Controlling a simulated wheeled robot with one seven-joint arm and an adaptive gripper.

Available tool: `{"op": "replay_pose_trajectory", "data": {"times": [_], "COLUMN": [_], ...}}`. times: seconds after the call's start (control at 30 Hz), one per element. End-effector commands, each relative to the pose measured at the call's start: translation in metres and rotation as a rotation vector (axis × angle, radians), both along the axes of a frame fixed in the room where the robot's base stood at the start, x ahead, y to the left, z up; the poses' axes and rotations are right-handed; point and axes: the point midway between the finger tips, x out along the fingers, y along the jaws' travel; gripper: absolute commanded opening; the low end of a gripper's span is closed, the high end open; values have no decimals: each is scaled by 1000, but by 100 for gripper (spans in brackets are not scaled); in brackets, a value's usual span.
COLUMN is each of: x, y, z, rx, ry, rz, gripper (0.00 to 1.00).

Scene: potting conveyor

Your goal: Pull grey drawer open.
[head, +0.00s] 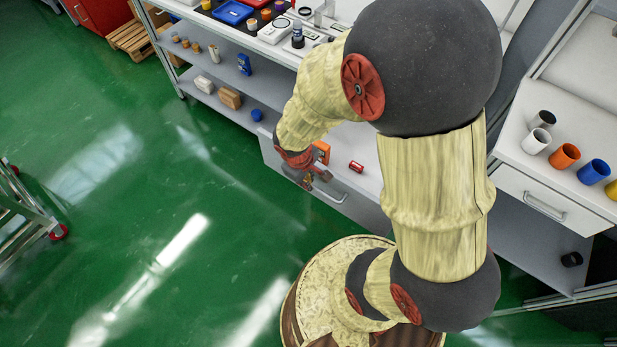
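A grey drawer front (351,205) with a metal bar handle (331,196) shows low in the middle of the head view, partly hidden behind my arm. My gripper (316,179), in reddish and dark parts, points down right at the handle's left end. Its fingers are small here, and I cannot tell whether they touch the handle or how far apart they are. Whether the drawer stands out from its unit is also unclear.
A small red can (356,167) lies on the grey surface behind the drawer front. A white drawer (525,195) is at right, below cups on a counter. Left are shelves (195,65) with small items and a metal cart (30,210). Green floor (150,220) is open.

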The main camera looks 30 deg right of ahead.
Motion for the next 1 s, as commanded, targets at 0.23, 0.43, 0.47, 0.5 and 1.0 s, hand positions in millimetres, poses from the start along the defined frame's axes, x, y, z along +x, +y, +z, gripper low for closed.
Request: {"op": "replay_pose_trajectory", "data": {"times": [0.23, 0.43, 0.47, 0.5, 1.0], "x": [-1, 0, 0, 0, -2], "y": [0, 0, 0, 0, 8], "z": [-1, 0, 0, 0, 48], "rx": [1, 0, 0, 0, -1], "ry": [1, 1, 1, 1, -6], "rz": [0, 0, 0, 0, 1], "gripper": [9, 16, 16, 16, 16]}}
